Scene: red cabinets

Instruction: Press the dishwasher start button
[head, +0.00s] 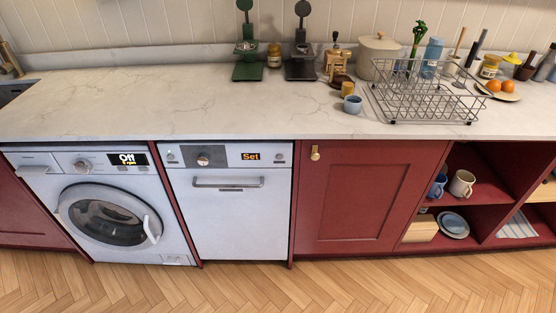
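The dishwasher (230,222) is a white front-panel machine under the counter, in the middle left of the head view. Its door is closed, with a horizontal bar handle (228,182) near the top. A small round button (279,156) sits at the right end of the strip, and another small round mark (171,157) at the left end. I cannot tell which is the start button. Neither of my grippers is in view.
A washing machine (112,215) with display "Off" stands left of the dishwasher. A red cabinet door (365,200) and open shelves (480,192) are to the right. The counter (150,100) holds a wire dish rack (425,105) and several items. The wooden floor (300,288) in front is clear.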

